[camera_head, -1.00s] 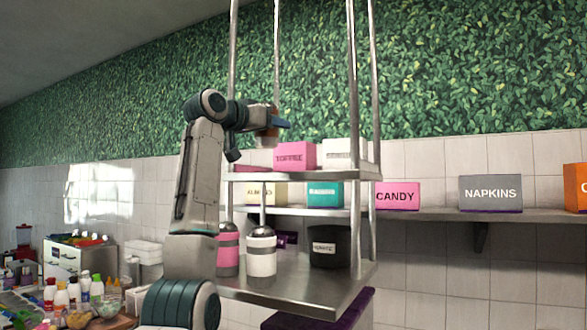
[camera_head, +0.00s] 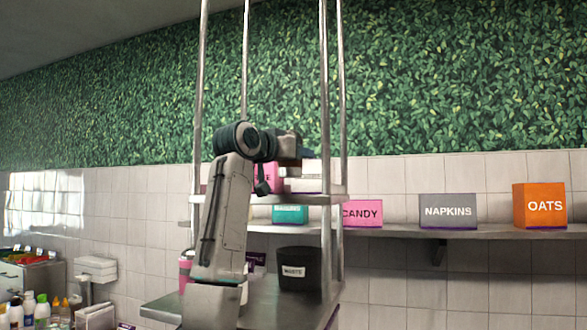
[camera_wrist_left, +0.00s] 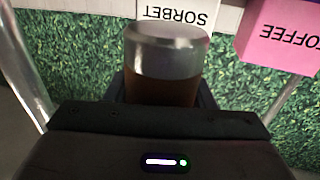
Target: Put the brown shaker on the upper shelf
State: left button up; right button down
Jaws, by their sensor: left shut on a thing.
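The brown shaker (camera_wrist_left: 160,88) has a clear, pale top and a dark brown lower part. It sits between the fingers of my left gripper (camera_wrist_left: 162,98) in the left wrist view, where the picture is upside down. In the head view my left gripper (camera_head: 290,148) is above the upper shelf (camera_head: 333,193), in front of the leaf wall, and the shaker cannot be made out there. A pink box (camera_head: 266,178) and a white box (camera_head: 310,170) stand on the upper shelf; a white box reading SORBET (camera_wrist_left: 180,12) shows beyond the shaker. My right gripper is not in view.
Metal posts (camera_head: 326,110) stand at the rack's corners. A black tin (camera_head: 298,272) and a partly hidden pink shaker (camera_head: 185,272) stand on the rack's lower shelf (camera_head: 275,305). A wall shelf on the right holds candy (camera_head: 362,214), napkins (camera_head: 449,210) and oats (camera_head: 539,205) boxes.

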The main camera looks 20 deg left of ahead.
aim_at(295, 170)
pick_arm(q)
jog(key=shift+s+d+f+p, duration=0.15)
jog(key=shift+f+p, duration=0.2)
jog(key=shift+f, duration=0.25)
jog(key=shift+s+f+p, duration=0.1)
jog(key=shift+f+p, duration=0.2)
jog(key=shift+f, duration=0.3)
jog(key=shift+w+f, duration=0.15)
jog(key=shift+f, duration=0.65)
jog(key=o, duration=1)
jog(key=shift+c, duration=0.2)
jog(key=shift+o, duration=0.4)
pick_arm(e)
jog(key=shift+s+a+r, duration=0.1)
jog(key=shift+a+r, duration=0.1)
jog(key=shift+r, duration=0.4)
pick_arm(q)
jog(key=shift+r, duration=0.1)
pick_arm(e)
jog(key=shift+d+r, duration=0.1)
